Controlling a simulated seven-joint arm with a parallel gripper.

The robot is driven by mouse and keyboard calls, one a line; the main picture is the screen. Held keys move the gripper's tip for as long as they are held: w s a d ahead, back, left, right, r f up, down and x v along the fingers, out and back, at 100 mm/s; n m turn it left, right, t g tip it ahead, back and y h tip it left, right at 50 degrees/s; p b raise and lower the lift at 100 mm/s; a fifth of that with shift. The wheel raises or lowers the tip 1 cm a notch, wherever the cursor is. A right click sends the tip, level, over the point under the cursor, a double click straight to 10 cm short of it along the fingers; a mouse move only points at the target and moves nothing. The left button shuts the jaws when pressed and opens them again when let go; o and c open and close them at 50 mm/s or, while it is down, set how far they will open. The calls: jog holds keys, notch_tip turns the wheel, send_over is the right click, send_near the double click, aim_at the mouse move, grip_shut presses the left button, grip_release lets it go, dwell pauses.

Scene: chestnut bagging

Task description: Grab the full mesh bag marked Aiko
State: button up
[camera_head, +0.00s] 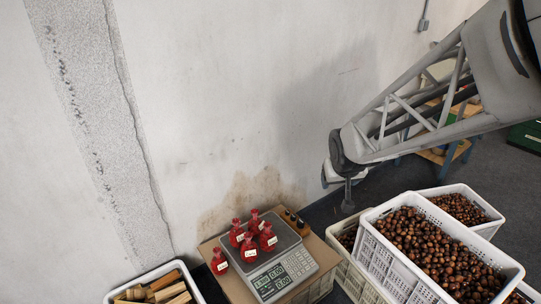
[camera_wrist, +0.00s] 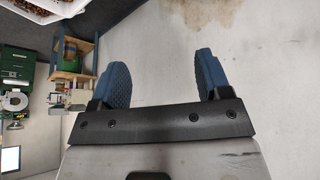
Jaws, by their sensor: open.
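Several red mesh bags with white labels show in the head view. Most stand on a digital scale (camera_head: 283,243), including a front bag (camera_head: 244,250), a right bag (camera_head: 268,235) and a back bag (camera_head: 256,220). One more bag (camera_head: 218,259) is at the scale's left, apparently off its plate. The labels are too small to read, so I cannot tell which bag is marked Aiko. My gripper (camera_head: 347,197) hangs in the air up and right of the bags. In the wrist view my gripper (camera_wrist: 162,75) has its blue fingers wide apart with nothing between them; no bag shows there.
The scale stands on a brown surface (camera_head: 238,289) near the wall, with small dark items (camera_head: 294,220) behind it. White crates of chestnuts (camera_head: 385,266) stand at the right. A white crate of wood pieces (camera_head: 194,286) is at lower left. The air between gripper and bags looks clear.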

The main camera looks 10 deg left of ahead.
jog(key=w+a+f+n+t+y, duration=0.2)
jog(key=w+a+f, duration=1)
jog(key=w+a, duration=0.15)
jog(key=n+y, duration=0.6)
jog(key=y, duration=0.1)
send_over(219, 256)
jog(key=d, duration=0.3)
notch_tip(219, 256, down, 40)
jog(key=f, duration=0.1)
jog(key=s+d+f+y, duration=0.1)
jog(key=s+d+f, duration=0.1)
jog(key=f, duration=0.5)
jog(key=shift+s+f+g, duration=0.15)
jog(key=shift+s+g, duration=0.25)
jog(key=shift+s, duration=0.35)
jog(key=shift+x, duration=1.3)
